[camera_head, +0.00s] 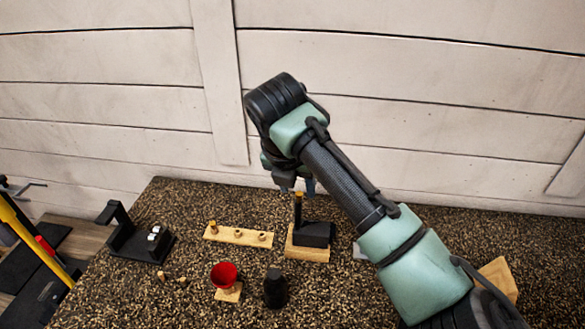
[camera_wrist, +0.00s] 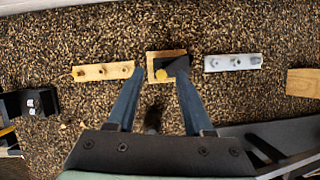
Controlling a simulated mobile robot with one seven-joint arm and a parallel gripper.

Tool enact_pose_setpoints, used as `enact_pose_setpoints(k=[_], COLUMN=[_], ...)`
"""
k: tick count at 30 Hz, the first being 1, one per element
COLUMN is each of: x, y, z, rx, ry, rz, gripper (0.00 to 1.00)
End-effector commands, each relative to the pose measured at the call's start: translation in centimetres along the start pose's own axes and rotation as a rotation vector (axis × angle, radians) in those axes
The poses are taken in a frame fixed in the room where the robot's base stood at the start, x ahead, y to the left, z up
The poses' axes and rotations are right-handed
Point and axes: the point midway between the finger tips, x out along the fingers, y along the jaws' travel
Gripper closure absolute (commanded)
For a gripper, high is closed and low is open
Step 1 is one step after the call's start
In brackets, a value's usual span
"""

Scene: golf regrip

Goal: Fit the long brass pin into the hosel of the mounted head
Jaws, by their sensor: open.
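The black mounted head (camera_head: 317,235) sits on a wooden block (camera_head: 306,253); in the wrist view it also shows (camera_wrist: 178,66). Its dark hosel (camera_head: 298,213) stands upright at the head's left end. A brass-coloured piece (camera_head: 299,194) shows at the top of the hosel and as a yellow disc in the wrist view (camera_wrist: 152,131). I cannot tell how deep it sits or whether it is the long pin. My gripper (camera_head: 297,186) is open above the hosel. In the wrist view its two blue fingers (camera_wrist: 158,72) are spread to either side of the hosel, with no grip visible.
A wooden rack (camera_head: 251,237) with a brass peg at its left end lies left of the head. A grey rack (camera_wrist: 220,63) lies right. A red cup (camera_head: 224,275), a black bottle (camera_head: 275,289), small pegs (camera_head: 161,275) and a black fixture (camera_head: 128,243) stand around.

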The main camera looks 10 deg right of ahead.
Motion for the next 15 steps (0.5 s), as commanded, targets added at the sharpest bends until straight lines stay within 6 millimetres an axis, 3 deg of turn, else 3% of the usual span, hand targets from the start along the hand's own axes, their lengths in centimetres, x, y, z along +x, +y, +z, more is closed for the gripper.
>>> enact_pose_setpoints(k=[9, 15], x=[-7.0, -9.5], y=[0.1, 0.1], z=[0.0, 0.0], rx=[-0.002, -0.001], ry=[-0.002, 0.0], rz=[0.002, 0.001], gripper=[0.48, 0.48])
